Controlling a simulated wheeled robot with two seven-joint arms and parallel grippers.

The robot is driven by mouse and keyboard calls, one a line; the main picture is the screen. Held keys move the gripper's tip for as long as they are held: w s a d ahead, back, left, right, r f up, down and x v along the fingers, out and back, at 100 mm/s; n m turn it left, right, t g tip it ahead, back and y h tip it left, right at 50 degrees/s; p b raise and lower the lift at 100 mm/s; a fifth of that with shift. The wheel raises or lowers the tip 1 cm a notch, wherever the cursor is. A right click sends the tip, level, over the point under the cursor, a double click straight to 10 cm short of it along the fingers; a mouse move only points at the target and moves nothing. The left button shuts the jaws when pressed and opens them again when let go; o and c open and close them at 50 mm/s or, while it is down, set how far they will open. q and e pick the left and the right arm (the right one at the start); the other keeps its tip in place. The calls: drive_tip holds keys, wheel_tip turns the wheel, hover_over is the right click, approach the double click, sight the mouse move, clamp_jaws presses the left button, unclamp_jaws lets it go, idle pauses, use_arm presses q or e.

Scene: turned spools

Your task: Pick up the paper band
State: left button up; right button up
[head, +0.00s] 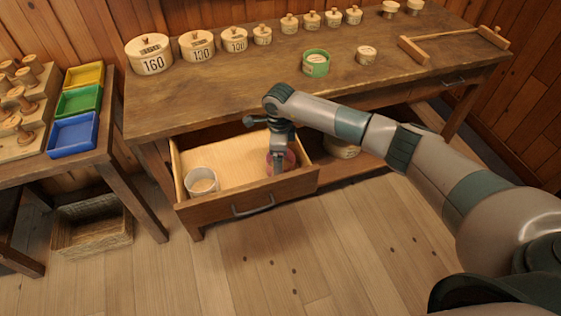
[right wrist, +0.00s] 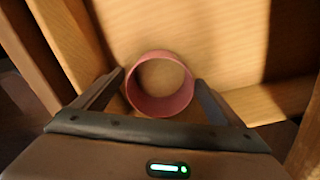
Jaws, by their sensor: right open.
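A pink paper band (right wrist: 160,106), an open ring, stands on the drawer floor in the right wrist view. In the head view it shows only partly, as a pink patch (head: 290,160) behind my gripper. My right gripper (right wrist: 160,80) is open above the drawer, its fingers on either side of the band. I cannot tell whether they touch it. In the head view the right gripper (head: 279,163) reaches down into the drawer's right end. A white round band or cup (head: 202,187) stands at the drawer's left front. My left gripper is out of view.
The open drawer (head: 247,206) has wooden walls around the bands; its front wall is close to the pink one. Lidded round boxes (head: 150,63) and a green tub (head: 316,68) stand on the bench above. Coloured trays (head: 73,136) are at left.

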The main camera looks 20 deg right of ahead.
drive_tip(key=shift+f, duration=0.2)
drive_tip(key=c, duration=1.2)
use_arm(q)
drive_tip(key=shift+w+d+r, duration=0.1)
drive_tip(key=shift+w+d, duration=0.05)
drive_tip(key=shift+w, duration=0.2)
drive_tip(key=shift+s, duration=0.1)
use_arm(e)
drive_tip(key=shift+r, duration=0.1)
